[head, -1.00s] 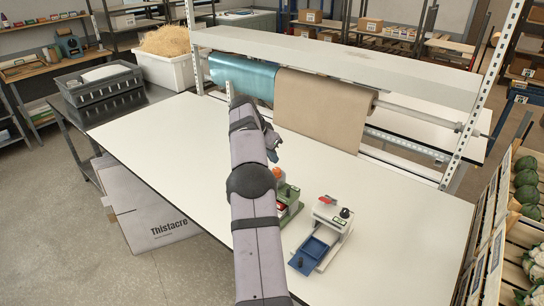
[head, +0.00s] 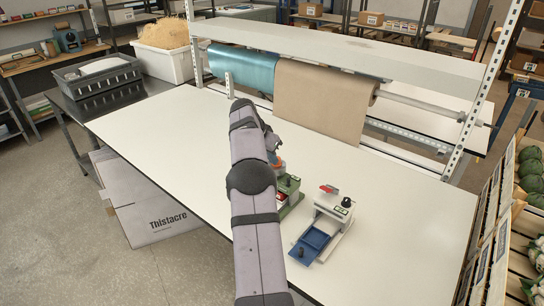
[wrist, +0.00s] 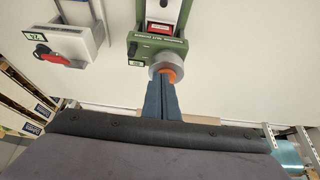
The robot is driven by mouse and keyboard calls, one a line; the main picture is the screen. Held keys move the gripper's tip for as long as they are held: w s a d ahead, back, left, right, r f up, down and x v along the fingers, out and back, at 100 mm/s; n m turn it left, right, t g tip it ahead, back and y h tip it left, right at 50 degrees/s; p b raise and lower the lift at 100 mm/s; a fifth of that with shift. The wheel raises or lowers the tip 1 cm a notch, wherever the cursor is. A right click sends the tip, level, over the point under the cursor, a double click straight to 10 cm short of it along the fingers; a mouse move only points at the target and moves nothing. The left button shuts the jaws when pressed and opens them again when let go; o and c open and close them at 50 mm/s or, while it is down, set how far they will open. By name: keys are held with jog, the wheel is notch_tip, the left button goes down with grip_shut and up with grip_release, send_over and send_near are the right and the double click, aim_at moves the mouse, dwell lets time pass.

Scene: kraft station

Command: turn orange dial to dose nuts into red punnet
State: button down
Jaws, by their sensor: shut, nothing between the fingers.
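The green dispenser (head: 289,186) stands on the white table, partly hidden behind my arm in the head view. It also shows at the top of the wrist view (wrist: 160,46). Its orange dial (wrist: 172,74) sits at the end of a round grey collar, facing my gripper. The red punnet (wrist: 160,12) is in the dispenser, partly cut off by the frame edge; a bit of it shows beside my arm in the head view (head: 281,199). My gripper (wrist: 164,82) is shut and empty, its fingertips at the dial's edge; I cannot tell whether they touch it.
A white dispenser (head: 333,206) with a red lever, black knob and blue tray (head: 311,243) stands to the right of the green one. Paper rolls (head: 322,102) hang under a shelf at the back. The table's left side (head: 170,130) is clear.

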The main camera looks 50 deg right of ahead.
jog(key=shift+f+b, duration=0.3)
jog(key=shift+f, duration=0.45)
jog(key=shift+w+d+r+p, duration=0.15)
jog(key=shift+d+r+p, duration=0.05)
jog(key=shift+p, duration=0.5)
dwell(0.6)
jog(key=shift+w+a+p, duration=0.1)
jog(key=shift+w+p, duration=0.55)
jog(key=shift+p, duration=0.55)
jog(key=shift+w+f+p, duration=0.1)
jog(key=shift+w+p, duration=0.3)
jog(key=shift+a+f+b, duration=0.15)
jog(key=shift+b, duration=0.3)
jog(key=shift+a, duration=0.15)
jog(key=shift+w, duration=0.1)
